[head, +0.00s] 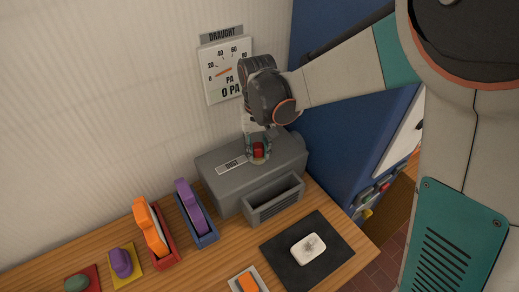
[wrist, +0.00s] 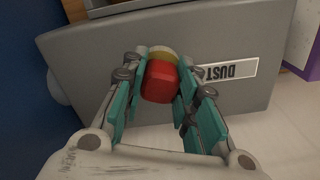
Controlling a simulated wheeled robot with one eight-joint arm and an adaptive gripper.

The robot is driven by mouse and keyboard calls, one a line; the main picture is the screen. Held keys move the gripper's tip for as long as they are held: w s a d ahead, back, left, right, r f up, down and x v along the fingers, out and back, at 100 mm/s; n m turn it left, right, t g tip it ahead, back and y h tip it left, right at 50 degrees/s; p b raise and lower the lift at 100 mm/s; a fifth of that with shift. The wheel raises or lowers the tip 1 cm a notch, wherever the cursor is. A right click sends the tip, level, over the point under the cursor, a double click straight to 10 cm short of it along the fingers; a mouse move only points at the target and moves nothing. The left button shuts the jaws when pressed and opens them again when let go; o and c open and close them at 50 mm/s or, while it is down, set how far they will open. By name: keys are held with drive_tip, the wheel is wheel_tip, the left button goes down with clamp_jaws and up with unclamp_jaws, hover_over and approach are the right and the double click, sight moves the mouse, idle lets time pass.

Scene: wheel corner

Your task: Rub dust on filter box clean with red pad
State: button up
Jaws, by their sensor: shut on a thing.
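The filter box (head: 222,178) is a grey box with a "DUST" label, standing against the wall at the back of the wooden table. It also fills much of the wrist view (wrist: 90,60). My gripper (head: 258,152) is over the box's top, beside the label. It is shut on the red pad (wrist: 160,80), which shows small and red between the fingers in the head view (head: 258,149). A pale yellowish patch (wrist: 163,53) shows at the pad's edge in the wrist view. I cannot tell for sure whether the pad touches the top. The surface under it is hidden.
A draught gauge (head: 225,70) reading 0 PA hangs on the wall above. An open grey drawer or tray (head: 273,207) juts from the box's front. A black mat (head: 330,262) bears a white block (head: 308,248). Orange (head: 150,228) and purple (head: 190,206) items stand in holders at left.

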drive_tip(key=shift+w+a, duration=0.25)
drive_tip(key=shift+w, duration=0.1)
drive_tip(key=shift+s, duration=0.1)
drive_tip(key=shift+s+d+r, duration=0.15)
drive_tip(key=shift+s+d, duration=0.35)
drive_tip(key=shift+s, duration=0.1)
drive_tip(key=shift+w+a, duration=0.1)
drive_tip(key=shift+w+a, duration=0.4)
drive_tip(key=shift+w, duration=0.15)
drive_tip(key=shift+s+d, duration=0.1)
drive_tip(key=shift+s, duration=0.05)
idle(0.4)
drive_tip(key=shift+s+d, duration=0.4)
drive_tip(key=shift+s, duration=0.1)
drive_tip(key=shift+w+a, duration=0.1)
